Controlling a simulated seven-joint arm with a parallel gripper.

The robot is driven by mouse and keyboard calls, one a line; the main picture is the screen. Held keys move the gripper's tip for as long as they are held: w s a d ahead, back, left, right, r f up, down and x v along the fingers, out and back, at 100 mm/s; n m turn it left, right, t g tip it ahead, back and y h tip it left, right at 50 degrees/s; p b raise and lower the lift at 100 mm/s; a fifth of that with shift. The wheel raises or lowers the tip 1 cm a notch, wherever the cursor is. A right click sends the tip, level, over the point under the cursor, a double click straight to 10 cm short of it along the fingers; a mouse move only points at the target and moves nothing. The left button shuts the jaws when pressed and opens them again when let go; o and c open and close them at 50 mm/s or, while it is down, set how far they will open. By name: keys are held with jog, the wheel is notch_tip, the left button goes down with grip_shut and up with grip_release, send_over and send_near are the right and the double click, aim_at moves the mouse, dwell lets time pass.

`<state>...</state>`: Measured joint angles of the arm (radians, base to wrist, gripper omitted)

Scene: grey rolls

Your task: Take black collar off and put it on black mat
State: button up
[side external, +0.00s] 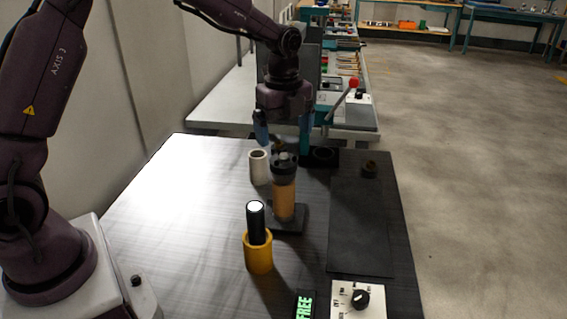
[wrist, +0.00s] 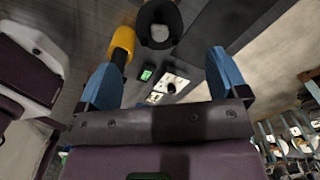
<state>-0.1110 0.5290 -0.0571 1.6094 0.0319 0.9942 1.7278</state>
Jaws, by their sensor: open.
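The black collar (side external: 284,161) sits around the top of an upright tan roll (side external: 284,200), with a pale core showing in its middle. The roll stands on a small dark base (side external: 292,226). In the wrist view the collar (wrist: 171,14) is at the top centre, beyond the fingertips. My gripper (side external: 284,146) is open, its blue fingers pointing down above the collar, one to each side in the picture; it holds nothing. In the wrist view my gripper (wrist: 164,60) shows an empty gap. The black mat (side external: 360,235) lies flat to the right of the roll.
A white roll (side external: 258,170) stands behind left. A yellow holder (side external: 258,255) with a black cylinder (side external: 256,225) stands in front. A control box (side external: 345,300) and FREE sign (side external: 305,304) are at the front.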

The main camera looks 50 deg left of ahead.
aim_at(285, 155)
jog(key=shift+f, duration=3.5)
jog(key=shift+w, duration=0.1)
jog(key=c, duration=1.2)
jog(key=shift+r, duration=0.1)
jog(key=shift+r, duration=0.55)
jog(key=s+d+r, duration=0.1)
jog(key=s+r, duration=1)
jog(key=s, duration=0.3)
jog(key=shift+r, duration=0.4)
notch_tip(285, 155, down, 7)
